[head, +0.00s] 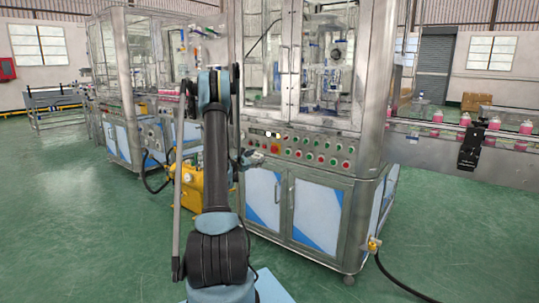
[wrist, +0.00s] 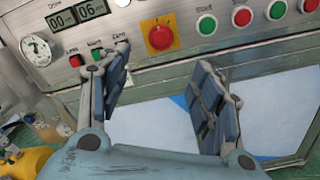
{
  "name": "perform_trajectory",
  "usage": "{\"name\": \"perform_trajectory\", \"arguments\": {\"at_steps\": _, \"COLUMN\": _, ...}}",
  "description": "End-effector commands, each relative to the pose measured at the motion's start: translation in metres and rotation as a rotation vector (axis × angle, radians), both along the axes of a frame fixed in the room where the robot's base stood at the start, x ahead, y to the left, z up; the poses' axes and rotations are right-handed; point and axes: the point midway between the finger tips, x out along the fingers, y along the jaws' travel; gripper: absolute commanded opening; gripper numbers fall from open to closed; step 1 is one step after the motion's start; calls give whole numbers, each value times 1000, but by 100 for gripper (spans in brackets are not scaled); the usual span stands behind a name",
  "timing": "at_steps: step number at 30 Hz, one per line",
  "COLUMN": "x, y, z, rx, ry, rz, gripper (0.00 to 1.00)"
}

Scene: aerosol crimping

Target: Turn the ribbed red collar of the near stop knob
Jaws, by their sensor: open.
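The near stop knob (wrist: 159,37) is a round red knob on a yellow square plate, on the metal control panel. In the wrist view it shows beyond and slightly above the gap between my fingers; its collar ribs are too small to make out. In the head view the knob (head: 275,147) is a small red-orange spot on the near machine's panel. My gripper (wrist: 163,62) is open and empty, its two padded fingers on either side below the knob, apart from it. In the head view my gripper (head: 251,157) is near the panel's left part, partly behind my arm.
Small lit buttons (wrist: 96,55) sit left of the knob, with a gauge (wrist: 38,48) and a digital display (wrist: 78,14). Green and red push buttons (wrist: 207,24) line the right. Below are blue-and-white cabinet doors (head: 318,213). A yellow unit (head: 187,192) stands left; green floor (head: 100,230) is open.

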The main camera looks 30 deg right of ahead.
Motion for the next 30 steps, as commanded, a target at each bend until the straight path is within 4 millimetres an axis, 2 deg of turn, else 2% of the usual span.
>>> {"name": "perform_trajectory", "arguments": {"at_steps": 6, "x": -6, "y": 16, "z": 1, "rx": -76, "ry": 183, "rz": 0, "gripper": 59}}
{"name": "perform_trajectory", "arguments": {"at_steps": 11, "x": -5, "y": 11, "z": 1, "rx": -88, "ry": 211, "rz": -1, "gripper": 59}}
{"name": "perform_trajectory", "arguments": {"at_steps": 17, "x": 5, "y": -15, "z": 1, "rx": -87, "ry": 210, "rz": -2, "gripper": 59}}
{"name": "perform_trajectory", "arguments": {"at_steps": 30, "x": 35, "y": -87, "z": 1, "rx": -86, "ry": 208, "rz": -2, "gripper": 59}}
